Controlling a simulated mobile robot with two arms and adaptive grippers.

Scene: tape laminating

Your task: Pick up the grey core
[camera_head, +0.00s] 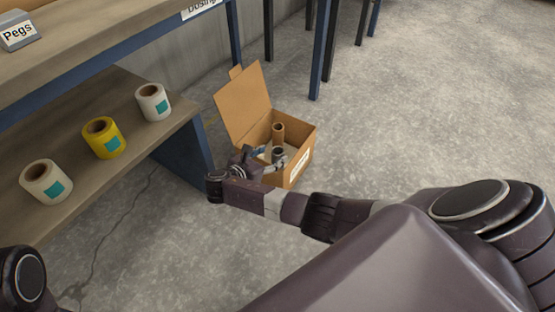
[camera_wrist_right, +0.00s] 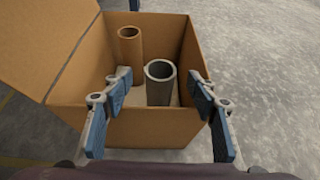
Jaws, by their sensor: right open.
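The grey core (camera_wrist_right: 160,84) stands upright in an open cardboard box (camera_wrist_right: 150,128), towards the near right inside it. In the head view the grey core (camera_head: 278,153) shows only in part, with my right gripper (camera_head: 262,158) just in front of it. In the right wrist view my right gripper (camera_wrist_right: 160,92) is open and empty, one blue-padded finger on each side of the grey core, with gaps between. A brown core (camera_wrist_right: 130,52) stands behind and left of it in the box. My left gripper is not in view.
The box flap (camera_head: 243,100) stands raised on the left. A shelf (camera_head: 60,150) on the left holds a white roll (camera_head: 46,182), a yellow roll (camera_head: 103,138) and another white roll (camera_head: 153,102). A blue table leg (camera_head: 322,50) stands behind. The floor on the right is clear.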

